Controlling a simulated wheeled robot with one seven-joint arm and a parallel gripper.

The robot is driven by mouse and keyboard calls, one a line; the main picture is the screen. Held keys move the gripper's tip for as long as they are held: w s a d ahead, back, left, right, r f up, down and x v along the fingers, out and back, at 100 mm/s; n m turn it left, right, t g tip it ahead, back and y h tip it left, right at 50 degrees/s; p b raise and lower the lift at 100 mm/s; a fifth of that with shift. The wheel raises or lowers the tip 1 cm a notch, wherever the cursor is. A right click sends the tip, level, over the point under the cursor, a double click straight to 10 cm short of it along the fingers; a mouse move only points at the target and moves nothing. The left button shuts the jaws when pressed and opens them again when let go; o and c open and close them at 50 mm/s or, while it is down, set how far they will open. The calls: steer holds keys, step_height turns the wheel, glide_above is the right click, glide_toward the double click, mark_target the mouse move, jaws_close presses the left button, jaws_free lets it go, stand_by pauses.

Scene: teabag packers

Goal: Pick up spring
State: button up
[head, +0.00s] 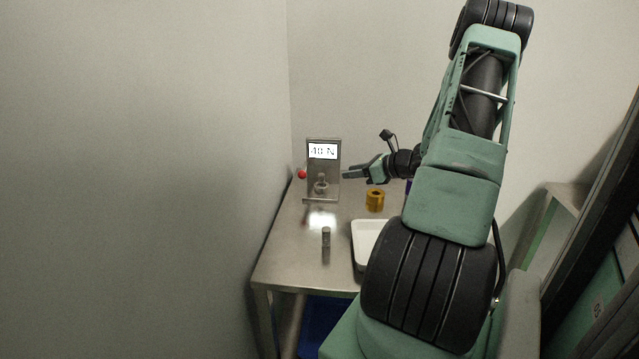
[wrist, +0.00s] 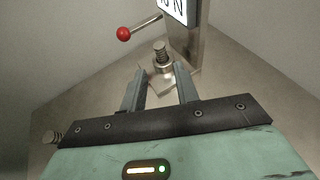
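A small coiled metal spring (wrist: 161,51) stands upright on a round metal base in the tester (head: 311,163), under its screen; it shows small in the head view (head: 321,178). A second small grey upright cylinder (head: 326,237) stands on the table nearer to me, perhaps also a spring; a ribbed piece shows at the left edge of the wrist view (wrist: 52,137). My gripper (wrist: 160,72) is open and empty. Its fingertips point at the tester base, just short of the spring. In the head view my gripper (head: 348,174) is right of the tester.
The tester has a lit screen and a lever with a red knob (wrist: 123,33) on its left. A yellow-brown ring-shaped roll (head: 375,200) and a white tray (head: 363,228) stand on the metal table (head: 287,258). The wall is close on the left. A blue bin (head: 322,318) is below.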

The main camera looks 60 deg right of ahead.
mark_target(321, 175)
steer(key=p+x, duration=0.1)
steer(key=x, duration=1.1)
jaws_close()
